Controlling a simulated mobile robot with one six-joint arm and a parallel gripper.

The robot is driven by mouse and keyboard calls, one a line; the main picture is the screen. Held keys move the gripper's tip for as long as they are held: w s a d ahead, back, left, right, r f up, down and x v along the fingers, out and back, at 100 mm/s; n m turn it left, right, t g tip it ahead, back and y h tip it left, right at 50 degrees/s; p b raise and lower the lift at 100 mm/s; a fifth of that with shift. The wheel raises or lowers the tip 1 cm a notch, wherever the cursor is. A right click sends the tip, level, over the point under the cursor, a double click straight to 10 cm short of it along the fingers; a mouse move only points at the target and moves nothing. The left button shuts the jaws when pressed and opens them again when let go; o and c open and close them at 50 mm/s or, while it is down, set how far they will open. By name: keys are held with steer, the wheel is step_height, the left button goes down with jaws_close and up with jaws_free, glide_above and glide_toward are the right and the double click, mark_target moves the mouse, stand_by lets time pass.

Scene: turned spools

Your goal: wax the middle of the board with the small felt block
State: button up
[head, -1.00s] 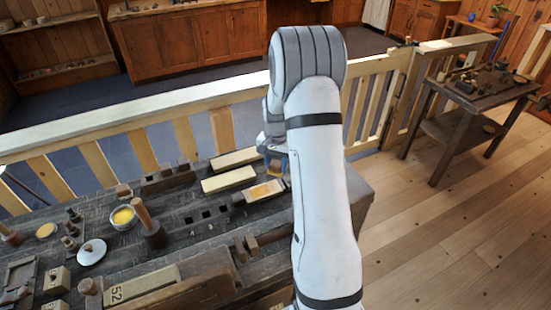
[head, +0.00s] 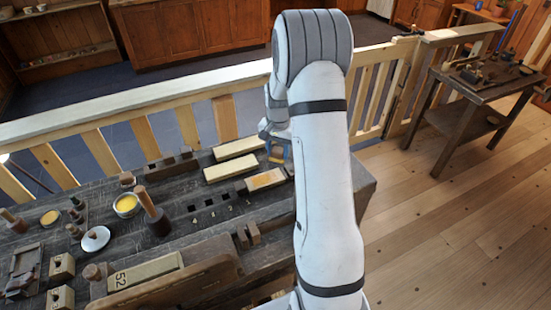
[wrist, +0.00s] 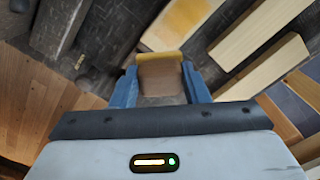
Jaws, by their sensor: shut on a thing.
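The board (head: 250,184) is a pale strip near the right end of the dark workbench, with a yellow-orange wax patch (head: 266,179) over its middle. Its waxed face also shows at the top of the wrist view (wrist: 180,22). My gripper (head: 278,151) is beside the board's far edge, partly behind my arm. In the wrist view, its blue fingers (wrist: 160,84) are shut on the small felt block (wrist: 161,80), brown with a yellow end edge. The block's end overlaps the board's edge in that view. I cannot tell whether they touch.
Two plain pale strips (head: 230,170) (head: 236,148) lie beyond the board. An open tin of yellow wax (head: 126,204), a wooden-handled mallet (head: 152,215) and a white disc (head: 95,238) stand to the left. A wooden railing (head: 130,103) runs behind the bench.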

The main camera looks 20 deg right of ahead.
mark_target(278, 160)
steer(key=shift+a+f+b, duration=0.1)
steer(key=shift+a+b, duration=0.1)
steer(key=shift+b, duration=0.55)
steer(key=shift+d, duration=0.1)
steer(key=shift+d+f, duration=0.15)
steer(key=shift+f, duration=0.3)
steer(key=shift+f+b, duration=1.95)
steer(key=shift+f, duration=1.05)
steer(key=shift+s+a+f, duration=0.1)
steer(key=shift+a+f, duration=0.1)
steer(key=shift+a, duration=0.45)
steer(key=shift+a+f, duration=0.15)
steer(key=shift+a, duration=0.45)
steer(key=shift+c, duration=0.5)
steer(key=shift+a, duration=0.85)
steer(key=shift+d+f, duration=0.1)
steer(key=shift+d, duration=1.55)
steer(key=shift+d+r, duration=0.25)
steer(key=shift+d, duration=0.05)
step_height(278, 160, up, 3)
steer(key=shift+r+p, duration=0.1)
steer(key=shift+p, duration=0.9)
steer(key=shift+d+r+p, duration=0.15)
steer(key=shift+r+p, duration=0.25)
steer(key=shift+r, duration=0.3)
steer(key=shift+r+p, duration=0.8)
steer(key=shift+r, duration=0.8)
